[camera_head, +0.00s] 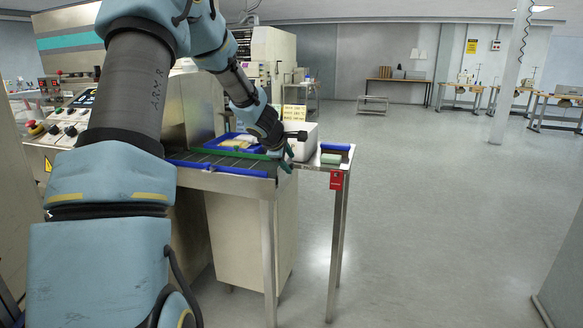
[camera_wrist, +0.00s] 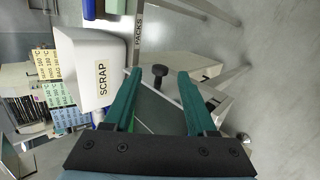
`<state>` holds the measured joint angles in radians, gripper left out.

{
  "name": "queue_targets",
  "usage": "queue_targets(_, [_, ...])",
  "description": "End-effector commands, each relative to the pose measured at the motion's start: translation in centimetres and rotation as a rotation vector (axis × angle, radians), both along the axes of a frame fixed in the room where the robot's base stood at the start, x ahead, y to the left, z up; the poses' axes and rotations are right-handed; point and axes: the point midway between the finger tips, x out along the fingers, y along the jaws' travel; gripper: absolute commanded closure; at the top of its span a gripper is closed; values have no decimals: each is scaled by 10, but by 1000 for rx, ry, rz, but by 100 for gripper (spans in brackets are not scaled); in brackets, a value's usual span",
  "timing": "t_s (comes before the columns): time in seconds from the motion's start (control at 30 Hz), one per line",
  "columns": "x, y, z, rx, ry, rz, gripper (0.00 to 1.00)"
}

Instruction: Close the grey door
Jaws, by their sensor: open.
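My gripper (camera_head: 287,158) is open and empty at the end of the conveyor table, close beside the white scrap bin. In the wrist view its teal fingers (camera_wrist: 159,74) stand apart, with a black knob (camera_wrist: 160,70) showing between their tips; I cannot tell what the knob belongs to or how far off it is. No part is clearly marked as the grey door. A grey panel (camera_head: 200,118) stands on the machine beside the belt, partly behind my arm. A darker grey wall section (camera_head: 315,57) is far off at the back. Whether either is the door, I cannot tell.
The conveyor table (camera_head: 225,182) has blue edges. The white scrap bin (camera_wrist: 95,68) is left of the fingers in the wrist view. Open grey floor (camera_head: 430,200) lies to the right.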

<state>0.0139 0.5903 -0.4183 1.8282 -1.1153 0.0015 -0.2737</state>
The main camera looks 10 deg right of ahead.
Motion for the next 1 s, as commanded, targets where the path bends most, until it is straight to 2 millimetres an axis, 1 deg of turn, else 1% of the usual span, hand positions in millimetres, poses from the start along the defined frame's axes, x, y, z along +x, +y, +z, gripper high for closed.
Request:
queue_targets(0.03, [-6,5,8,2,-3,0,43])
queue_targets(0.1, [-14,10,18,1,-3,1,43])
queue_targets(0.3, [-31,21,38,0,-1,1,43])
queue_targets(0.5, [-38,26,45,0,0,0,43])
queue_targets(0.83, [-40,28,46,10,-1,-10,43])
queue_targets(0.87, [-43,29,46,22,-2,-22,43])
queue_targets(0.93, [-57,38,47,79,-6,-77,43])
queue_targets(0.97, [-66,43,47,117,-10,-114,43])
queue_targets(1.0, [-80,53,46,177,-11,-175,43])
